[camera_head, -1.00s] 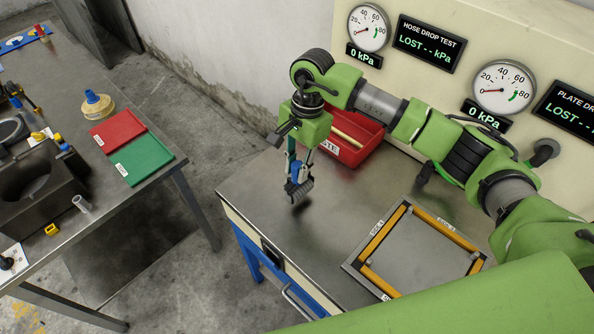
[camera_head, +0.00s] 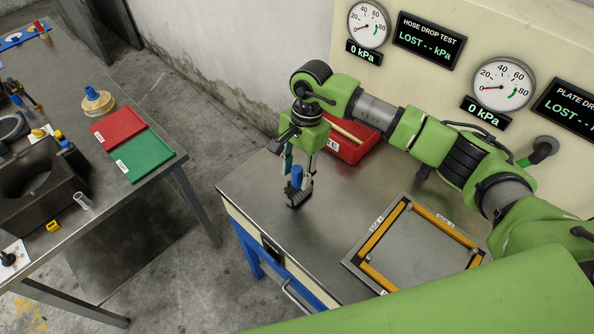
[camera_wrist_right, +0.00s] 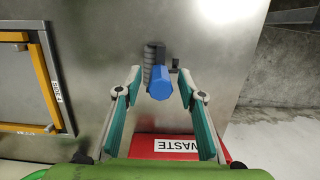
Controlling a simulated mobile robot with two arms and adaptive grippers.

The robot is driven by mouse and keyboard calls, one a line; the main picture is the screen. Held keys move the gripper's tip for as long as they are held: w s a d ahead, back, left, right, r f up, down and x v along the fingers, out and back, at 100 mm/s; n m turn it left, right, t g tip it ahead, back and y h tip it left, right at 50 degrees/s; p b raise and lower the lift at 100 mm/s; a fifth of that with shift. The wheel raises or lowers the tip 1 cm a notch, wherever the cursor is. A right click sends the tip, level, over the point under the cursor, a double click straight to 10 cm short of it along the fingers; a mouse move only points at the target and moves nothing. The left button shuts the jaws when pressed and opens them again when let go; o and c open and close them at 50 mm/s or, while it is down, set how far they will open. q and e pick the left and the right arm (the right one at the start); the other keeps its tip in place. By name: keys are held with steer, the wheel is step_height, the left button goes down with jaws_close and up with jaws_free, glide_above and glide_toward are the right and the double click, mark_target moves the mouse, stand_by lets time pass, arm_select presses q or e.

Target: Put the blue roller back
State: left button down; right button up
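The blue roller, with a blue handle (camera_head: 297,175) and a dark ribbed head (camera_head: 298,194), stands handle up on the steel bench near its left edge. In the right wrist view its blue handle end (camera_wrist_right: 160,83) shows between the fingers. My right gripper (camera_head: 298,179) points down over the roller. Its fingers (camera_wrist_right: 162,80) are spread on both sides of the handle, with a small gap showing on each side. My left gripper is out of view.
A red waste bin (camera_head: 352,150) stands behind the gripper. A framed plate with orange strips (camera_head: 372,246) lies at the front right of the bench (camera_head: 262,188). A second table with red (camera_head: 117,128) and green (camera_head: 142,155) trays is at the left, across a floor gap.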

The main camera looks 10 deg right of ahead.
steer(key=shift+r+p, duration=0.3)
step_height(320, 180, up, 12)
steer(key=w+d+b, duration=0.1)
steer(key=b, duration=0.3)
steer(key=shift+d+f, duration=0.2)
steer(key=shift+d, duration=0.05)
